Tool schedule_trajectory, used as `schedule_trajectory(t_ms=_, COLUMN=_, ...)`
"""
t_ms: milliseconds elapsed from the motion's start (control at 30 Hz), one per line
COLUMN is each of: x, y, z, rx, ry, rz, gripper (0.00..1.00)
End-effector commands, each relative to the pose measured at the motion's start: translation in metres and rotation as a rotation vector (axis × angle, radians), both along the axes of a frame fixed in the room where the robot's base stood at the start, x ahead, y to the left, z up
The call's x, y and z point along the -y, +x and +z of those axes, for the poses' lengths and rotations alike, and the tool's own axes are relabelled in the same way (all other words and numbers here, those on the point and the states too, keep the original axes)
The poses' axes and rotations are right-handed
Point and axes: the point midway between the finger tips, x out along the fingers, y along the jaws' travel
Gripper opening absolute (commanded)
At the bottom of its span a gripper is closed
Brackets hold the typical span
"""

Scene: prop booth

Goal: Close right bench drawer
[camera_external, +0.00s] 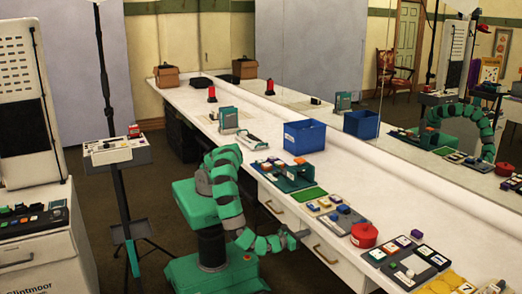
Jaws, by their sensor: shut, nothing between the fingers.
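The right bench drawer (338,262) is in the white front of the long bench, with a curved handle (325,255). How far it stands out from the bench front cannot be told from this view. My gripper (303,234) is shut and empty, held low in front of the bench, just above and left of that handle. Whether it touches the drawer front cannot be told. A second drawer handle (273,207) shows further left, partly beside my arm.
The white bench top (235,125) carries a blue bin (304,137), a red round pot (364,235) and several small trays with blocks. A mirror behind repeats the scene. A tripod stand (118,190) is left of my base.

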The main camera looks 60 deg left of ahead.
Motion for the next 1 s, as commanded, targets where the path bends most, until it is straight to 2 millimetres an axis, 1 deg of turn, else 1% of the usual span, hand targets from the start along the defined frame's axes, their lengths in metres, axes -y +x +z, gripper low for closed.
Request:
schedule_trajectory(t_ms=33, x=-0.001, y=0.005, z=0.001, rx=0.001, ry=0.000, rz=0.005, gripper=0.00)
schedule_trajectory(t_ms=367, x=-0.002, y=0.008, z=0.001, rx=0.003, ry=-0.001, rz=0.008, gripper=0.00)
schedule_trajectory(t_ms=467, x=-0.001, y=0.007, z=0.002, rx=0.003, ry=-0.001, rz=0.008, gripper=0.00)
schedule_trajectory(t_ms=567, x=-0.001, y=0.000, z=0.003, rx=0.003, ry=-0.002, rz=0.006, gripper=0.00)
schedule_trajectory(t_ms=667, x=0.000, y=-0.014, z=0.004, rx=0.003, ry=-0.003, rz=0.005, gripper=0.00)
schedule_trajectory(t_ms=1000, x=0.000, y=-0.087, z=0.001, rx=0.002, ry=-0.002, rz=-0.002, gripper=0.00)
